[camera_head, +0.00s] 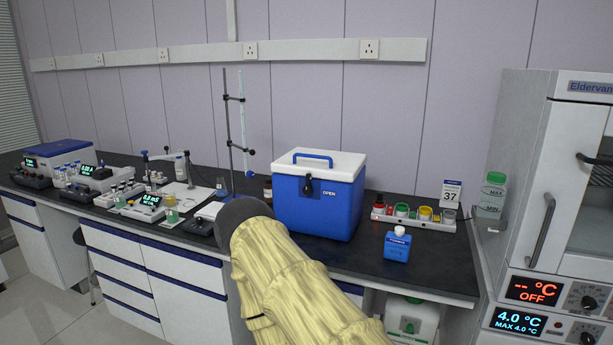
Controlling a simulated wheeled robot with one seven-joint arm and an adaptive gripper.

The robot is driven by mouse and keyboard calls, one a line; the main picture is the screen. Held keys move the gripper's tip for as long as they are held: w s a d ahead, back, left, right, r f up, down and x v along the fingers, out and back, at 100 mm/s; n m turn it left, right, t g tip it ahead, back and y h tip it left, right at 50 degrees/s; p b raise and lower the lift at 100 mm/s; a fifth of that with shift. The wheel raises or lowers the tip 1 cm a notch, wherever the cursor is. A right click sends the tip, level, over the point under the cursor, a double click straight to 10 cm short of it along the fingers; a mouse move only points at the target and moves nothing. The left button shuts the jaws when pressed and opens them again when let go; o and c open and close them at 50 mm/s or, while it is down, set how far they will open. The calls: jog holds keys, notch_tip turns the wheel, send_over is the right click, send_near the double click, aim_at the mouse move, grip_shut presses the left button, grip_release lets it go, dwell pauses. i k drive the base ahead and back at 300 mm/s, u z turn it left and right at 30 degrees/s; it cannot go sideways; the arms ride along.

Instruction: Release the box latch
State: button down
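The box is a blue cooler (316,207) with a white lid (320,165) and a blue handle on top, standing on the dark counter. Its lid looks closed. A dark latch (308,186) sits on its front face near the top, left of the word OPEN. My arm, in a yellowish sleeve with a dark grey end, reaches up from the bottom of the picture to just left of and in front of the box's lower left corner. My gripper's fingers cannot be made out, so whether it is open or shut does not show.
A stand with a burette (243,125) and several instruments fill the left counter. A tall oven (560,200) stands right.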

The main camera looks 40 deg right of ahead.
aim_at(308, 189)
jog(key=z, duration=0.35)
jog(key=i, duration=0.6)
jog(key=z, duration=0.4)
